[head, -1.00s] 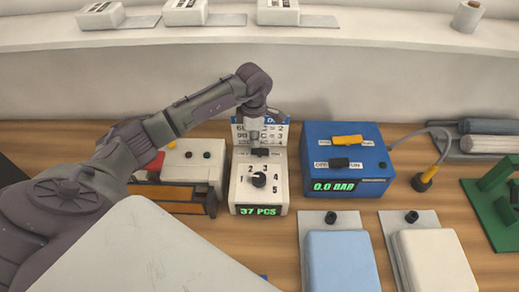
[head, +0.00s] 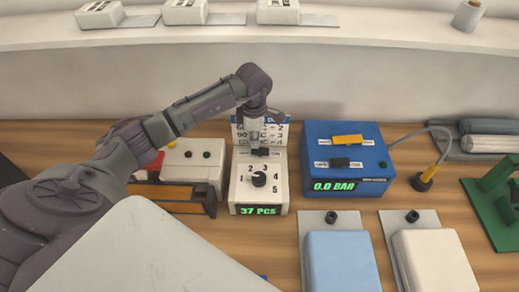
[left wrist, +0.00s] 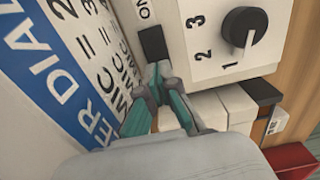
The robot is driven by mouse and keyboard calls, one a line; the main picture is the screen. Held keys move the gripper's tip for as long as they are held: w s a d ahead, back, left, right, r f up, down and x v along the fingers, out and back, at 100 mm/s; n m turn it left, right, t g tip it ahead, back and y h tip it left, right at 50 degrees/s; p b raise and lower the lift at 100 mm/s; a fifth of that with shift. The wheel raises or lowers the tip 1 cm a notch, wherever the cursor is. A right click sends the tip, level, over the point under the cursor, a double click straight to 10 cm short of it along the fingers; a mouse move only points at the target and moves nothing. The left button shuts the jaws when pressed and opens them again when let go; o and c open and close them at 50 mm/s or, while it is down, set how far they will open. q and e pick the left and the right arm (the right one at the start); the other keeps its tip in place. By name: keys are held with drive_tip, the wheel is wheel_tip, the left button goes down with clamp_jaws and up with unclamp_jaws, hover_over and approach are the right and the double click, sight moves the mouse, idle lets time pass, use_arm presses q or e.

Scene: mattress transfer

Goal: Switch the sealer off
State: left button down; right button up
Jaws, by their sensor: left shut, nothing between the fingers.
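The sealer is a white box (head: 244,192) with a black dial (head: 259,179), numbers around it and a green display that seems to read "37 PCS". At its back is a small black switch (head: 261,152). In the left wrist view the switch (left wrist: 152,43) lies beside the printed word "ON", and the dial (left wrist: 243,27) has its mark towards 1. My left gripper (head: 256,146) points down over the switch, shut and empty. In the left wrist view its fingertips (left wrist: 160,75) are right beside the switch; I cannot tell whether they touch. My right gripper is out of view.
A printed dial card (head: 240,133) stands behind the sealer. A blue box (head: 318,139) with yellow and black switches is to the right. A white unit with a red button (head: 188,160) is to the left. Blue (head: 340,262) and white (head: 435,262) pads lie in front on the right.

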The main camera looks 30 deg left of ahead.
sight(255, 150)
use_arm(q)
drive_tip(key=shift+f+b, duration=0.35)
drive_tip(key=shift+f, duration=0.1)
drive_tip(key=shift+s, duration=0.1)
drive_tip(key=shift+r+p, duration=0.65)
drive_tip(key=shift+r, duration=0.3)
wheel_tip(255, 150, up, 5)
drive_tip(key=p, duration=0.2)
drive_tip(key=shift+p, duration=0.35)
